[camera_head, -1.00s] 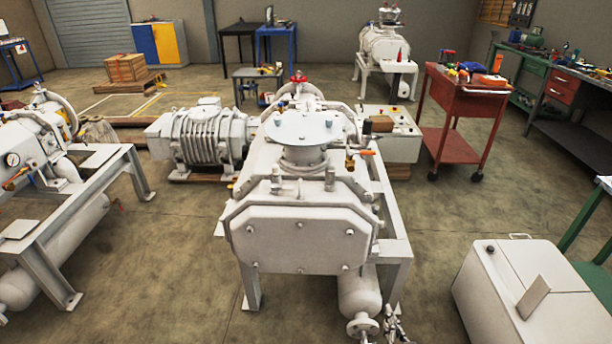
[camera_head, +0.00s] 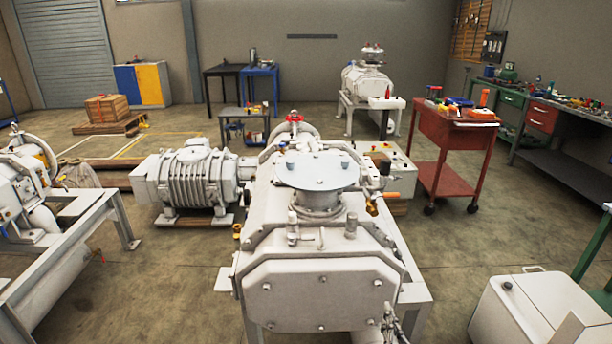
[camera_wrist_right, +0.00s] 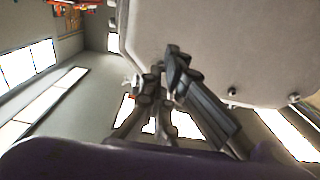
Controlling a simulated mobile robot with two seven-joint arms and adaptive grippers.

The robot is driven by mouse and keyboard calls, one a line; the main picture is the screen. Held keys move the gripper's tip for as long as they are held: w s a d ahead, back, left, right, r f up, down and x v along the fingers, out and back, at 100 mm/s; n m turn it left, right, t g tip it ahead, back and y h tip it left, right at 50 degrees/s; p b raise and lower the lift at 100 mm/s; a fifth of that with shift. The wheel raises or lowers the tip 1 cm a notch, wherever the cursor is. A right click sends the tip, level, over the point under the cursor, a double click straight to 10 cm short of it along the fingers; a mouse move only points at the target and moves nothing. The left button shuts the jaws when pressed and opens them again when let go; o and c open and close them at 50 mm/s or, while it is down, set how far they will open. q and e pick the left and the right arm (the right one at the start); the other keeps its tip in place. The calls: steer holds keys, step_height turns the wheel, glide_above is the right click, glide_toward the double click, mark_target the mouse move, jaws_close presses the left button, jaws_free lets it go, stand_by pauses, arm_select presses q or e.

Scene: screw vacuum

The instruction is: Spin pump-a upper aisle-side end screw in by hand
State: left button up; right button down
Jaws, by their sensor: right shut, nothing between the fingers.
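The pale grey vacuum pump (camera_head: 315,298) stands on its frame in the middle of the head view, its flat end cover facing me. Small screw heads show on the cover, one at upper left (camera_head: 266,287) and one at upper right (camera_head: 378,283). I cannot tell which is the named one. My right gripper (camera_head: 393,322) is partly visible at the cover's lower right. In the right wrist view its dark fingers (camera_wrist_right: 165,75) are shut and empty, in front of the cover (camera_wrist_right: 215,45). A dark screw head (camera_wrist_right: 232,92) sits near the cover's edge, apart from the fingertips. My left gripper is out of view.
A second pump (camera_head: 25,185) on a frame stands at left. A white box (camera_head: 530,310) is at lower right. A red tool cart (camera_head: 450,150) stands behind right. Bare floor lies on both sides of the middle pump.

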mark_target(373, 286)
steer(key=w+b, duration=0.2)
steer(key=w, duration=0.4)
steer(key=shift+w+r, duration=0.15)
steer(key=shift+w, duration=0.2)
steer(key=shift+w+r, duration=0.15)
steer(key=shift+r, duration=0.3)
stand_by(0.4)
steer(key=shift+a, duration=0.35)
steer(key=shift+w+a+p, duration=0.15)
steer(key=shift+a+p, duration=0.3)
steer(key=shift+a, duration=0.2)
steer(key=shift+a+f, duration=0.1)
steer(key=shift+f, duration=0.2)
